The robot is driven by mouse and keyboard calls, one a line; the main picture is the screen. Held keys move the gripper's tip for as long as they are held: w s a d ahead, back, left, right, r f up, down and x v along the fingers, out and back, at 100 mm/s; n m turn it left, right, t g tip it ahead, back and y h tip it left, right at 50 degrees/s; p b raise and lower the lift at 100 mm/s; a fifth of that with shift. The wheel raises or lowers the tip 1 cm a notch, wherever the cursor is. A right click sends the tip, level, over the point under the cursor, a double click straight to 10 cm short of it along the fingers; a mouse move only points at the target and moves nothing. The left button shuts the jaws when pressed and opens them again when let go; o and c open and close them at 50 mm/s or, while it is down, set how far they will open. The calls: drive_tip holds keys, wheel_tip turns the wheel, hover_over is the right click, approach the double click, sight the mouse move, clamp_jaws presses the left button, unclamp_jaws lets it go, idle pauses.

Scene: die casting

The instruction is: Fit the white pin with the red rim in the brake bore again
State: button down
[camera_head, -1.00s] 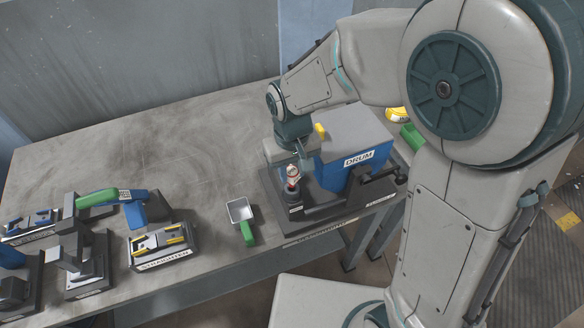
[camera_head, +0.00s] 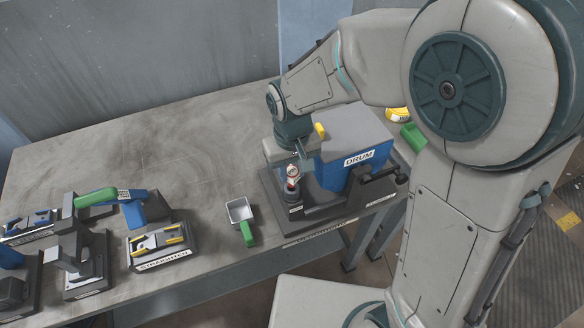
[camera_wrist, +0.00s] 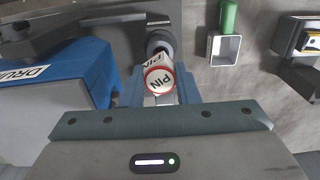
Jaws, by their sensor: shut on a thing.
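The white pin with the red rim and "PIN" lettering (camera_wrist: 159,79) is between the fingers of my gripper in the wrist view. My gripper (camera_wrist: 160,90) is shut on it. In the head view the pin (camera_head: 292,171) stands about upright, just above or in a dark round post (camera_head: 292,187) on the drum unit's base. The post, likely the brake bore, shows as a grey ring (camera_wrist: 159,42) beyond the pin in the wrist view. The pin covers the bore's opening, so I cannot tell how deep it sits. The blue drum housing (camera_head: 352,172) is right beside my gripper.
A crank handle (camera_head: 384,175) sticks out at the drum's right front. A small tray with a green handle (camera_head: 240,212) lies left of the base. Several fixtures, one a yellow-railed block (camera_head: 160,245), stand further left. The back left of the table (camera_head: 150,150) is clear.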

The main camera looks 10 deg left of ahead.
sight(292, 180)
drive_tip(key=shift+f+b, duration=1.55)
drive_tip(key=shift+f, duration=0.4)
drive_tip(key=c, duration=1)
unclamp_jaws()
wheel_tip(292, 180, up, 14)
drive_tip(key=shift+f+b, duration=0.1)
drive_tip(key=shift+b, duration=0.2)
drive_tip(key=shift+d, duration=0.1)
drive_tip(key=s+d+f+m+t, duration=0.1)
drive_tip(key=s+d+m, duration=0.1)
drive_tip(key=d, duration=0.5)
drive_tip(key=s+d+m+t, duration=0.1)
drive_tip(key=s+d+m, duration=0.1)
drive_tip(key=d, duration=0.6)
drive_tip(key=s+d+f+m+t, duration=0.1)
drive_tip(key=s+d+m, duration=0.1)
drive_tip(key=s+d, duration=0.2)
drive_tip(key=shift+d+f, duration=0.15)
drive_tip(key=shift+d, duration=0.7)
drive_tip(key=shift+d+f, duration=0.15)
drive_tip(key=shift+d, duration=0.7)
